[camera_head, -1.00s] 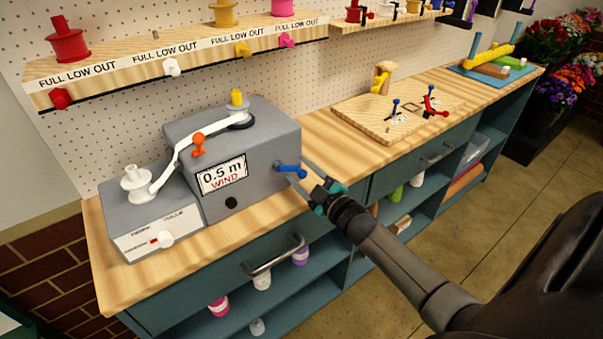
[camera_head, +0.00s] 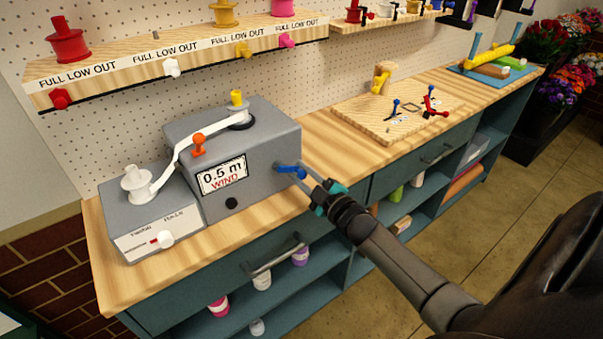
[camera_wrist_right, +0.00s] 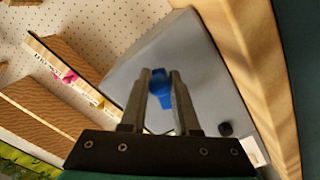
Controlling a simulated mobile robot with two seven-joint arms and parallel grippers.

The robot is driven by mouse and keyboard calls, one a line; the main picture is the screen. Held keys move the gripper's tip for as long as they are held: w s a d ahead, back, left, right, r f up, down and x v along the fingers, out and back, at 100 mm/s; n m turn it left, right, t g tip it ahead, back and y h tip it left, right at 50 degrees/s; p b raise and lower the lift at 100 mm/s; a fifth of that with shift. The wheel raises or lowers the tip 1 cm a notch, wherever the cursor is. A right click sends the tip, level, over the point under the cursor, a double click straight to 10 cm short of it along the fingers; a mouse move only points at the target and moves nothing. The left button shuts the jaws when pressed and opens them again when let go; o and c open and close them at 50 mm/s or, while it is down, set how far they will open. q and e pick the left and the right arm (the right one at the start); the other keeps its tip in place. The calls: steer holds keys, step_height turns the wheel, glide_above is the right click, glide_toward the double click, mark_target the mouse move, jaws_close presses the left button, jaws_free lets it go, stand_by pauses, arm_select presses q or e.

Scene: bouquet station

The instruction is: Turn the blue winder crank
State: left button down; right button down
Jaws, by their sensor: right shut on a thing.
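The grey winder box (camera_head: 262,135) stands on the wooden bench. Its blue crank (camera_head: 288,170) sticks out from the right part of its front face. My right gripper (camera_head: 306,182) reaches in from the right at the crank. In the right wrist view the blue crank handle (camera_wrist_right: 160,88) sits between the two fingers, and the gripper (camera_wrist_right: 160,78) is shut on it. The display (camera_head: 222,175) on the box shows a small metre figure above the word WIND; its last digit is hard to read. My left gripper is not in view.
A white spool (camera_head: 136,183) stands on the lower grey unit at left. A spool shelf (camera_head: 180,55) hangs above. A wooden board (camera_head: 385,125) with small cranks lies further right. Bare bench lies between.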

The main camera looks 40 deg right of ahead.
steer(key=shift+m, duration=0.3)
steer(key=m, duration=0.2)
steer(key=a+f+m+p, duration=0.1)
steer(key=m, duration=0.1)
steer(key=shift+f, duration=0.15)
steer(key=m, duration=0.1)
steer(key=a+m+p, duration=0.1)
steer(key=m, duration=0.1)
steer(key=f+m, duration=0.1)
steer(key=m, duration=0.1)
steer(key=shift+a, duration=0.35)
steer(key=a+m, duration=0.1)
steer(key=m, duration=0.2)
steer(key=shift+a+m+p, duration=0.2)
steer(key=shift+m+p, duration=0.1)
steer(key=shift+p, duration=0.1)
steer(key=shift+a+r+m+p, duration=0.15)
steer(key=shift+a+m, duration=0.3)
steer(key=shift+m, duration=0.7)
steer(key=shift+a+m+p, duration=0.2)
steer(key=shift+a+m, duration=0.2)
steer(key=shift+m, duration=0.75)
steer(key=c, duration=0.7)
jaws_free()
steer(key=shift+a, duration=0.1)
